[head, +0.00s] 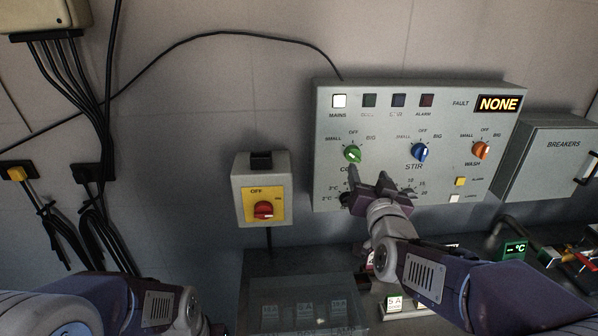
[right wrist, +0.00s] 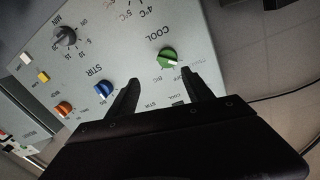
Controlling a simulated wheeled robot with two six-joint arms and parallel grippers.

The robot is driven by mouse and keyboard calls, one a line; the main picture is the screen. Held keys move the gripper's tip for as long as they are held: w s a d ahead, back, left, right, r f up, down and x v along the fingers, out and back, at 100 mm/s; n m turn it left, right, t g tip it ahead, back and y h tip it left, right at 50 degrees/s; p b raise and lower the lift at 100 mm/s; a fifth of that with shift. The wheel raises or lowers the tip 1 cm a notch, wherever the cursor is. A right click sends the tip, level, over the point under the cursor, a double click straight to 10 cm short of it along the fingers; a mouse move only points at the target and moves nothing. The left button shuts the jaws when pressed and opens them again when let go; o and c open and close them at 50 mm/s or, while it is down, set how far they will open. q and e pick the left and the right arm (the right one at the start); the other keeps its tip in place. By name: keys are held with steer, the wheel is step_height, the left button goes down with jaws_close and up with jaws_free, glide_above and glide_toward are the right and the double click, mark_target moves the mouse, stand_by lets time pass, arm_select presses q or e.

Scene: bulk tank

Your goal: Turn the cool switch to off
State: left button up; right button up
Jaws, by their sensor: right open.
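The green cool switch (head: 352,154) is the left of three knobs on the grey control panel (head: 330,184). SMALL, OFF and BIG are printed around it. It also shows in the right wrist view (right wrist: 168,56), near my fingertips. I cannot tell surely which mark its pointer faces. My right gripper (head: 368,182) is open and empty, just below the switch in the head view. In the right wrist view my right gripper (right wrist: 160,84) has its fingers apart, with the switch just beyond the gap. My left arm shows at the lower left; its gripper is out of view.
The blue stir knob (head: 419,152) and orange wash knob (head: 481,150) sit to the right. The breakers box (head: 548,160) stands at the right. The display (head: 498,104) reads NONE.

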mark_target(354, 159)
steer(key=shift+y, duration=0.3)
steer(key=w, duration=0.6)
steer(key=w+a, duration=0.1)
steer(key=w, duration=0.2)
steer(key=shift+a+f, duration=0.1)
steer(key=shift+f, duration=0.2)
jaws_close()
